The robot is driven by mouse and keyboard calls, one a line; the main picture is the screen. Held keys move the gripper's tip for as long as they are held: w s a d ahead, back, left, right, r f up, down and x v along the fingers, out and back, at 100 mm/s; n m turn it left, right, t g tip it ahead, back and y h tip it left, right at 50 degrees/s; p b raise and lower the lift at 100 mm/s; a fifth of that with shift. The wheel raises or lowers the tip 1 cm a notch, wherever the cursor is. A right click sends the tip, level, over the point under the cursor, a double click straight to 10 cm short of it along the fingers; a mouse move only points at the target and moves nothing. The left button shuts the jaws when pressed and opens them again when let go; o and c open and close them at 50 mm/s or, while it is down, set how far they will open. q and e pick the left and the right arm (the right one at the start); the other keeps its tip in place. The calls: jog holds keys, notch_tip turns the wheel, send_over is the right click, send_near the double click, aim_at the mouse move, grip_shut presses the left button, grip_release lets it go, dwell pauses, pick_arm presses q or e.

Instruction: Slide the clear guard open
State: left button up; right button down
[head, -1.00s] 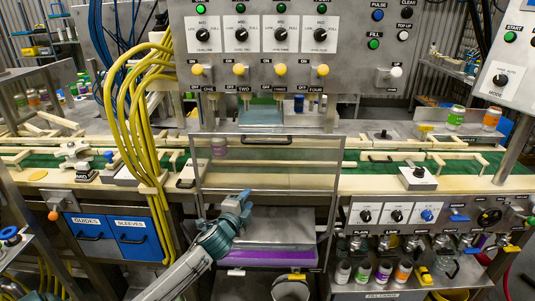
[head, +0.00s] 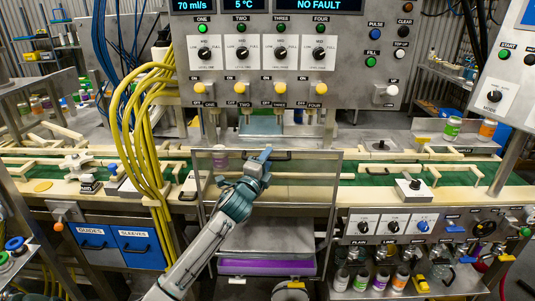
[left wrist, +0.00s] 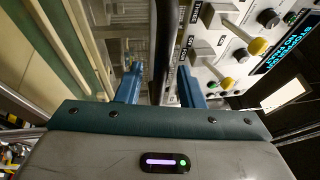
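The clear guard (head: 312,192) is a see-through panel in a grey metal frame, standing in front of the filling station at the middle of the head view. A dark bar handle (head: 290,155) runs along its top edge. My left gripper (head: 263,158) is up at this top edge, by the left part of the handle, and hides some of it. In the left wrist view the two blue fingers (left wrist: 160,88) are apart. A dark bar (left wrist: 166,45) shows between them with gaps on both sides; I cannot tell any contact. My right gripper is not in view.
Above the guard is a control panel (head: 262,72) with knobs and yellow buttons. Yellow hoses (head: 140,120) hang left of the guard. A green conveyor (head: 385,178) runs behind it. A purple tray (head: 265,267) lies below. Several bottles (head: 382,280) stand at lower right.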

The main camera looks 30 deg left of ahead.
pick_arm(q)
jog(key=shift+w, duration=0.4)
grip_shut()
jog(key=shift+f, duration=0.1)
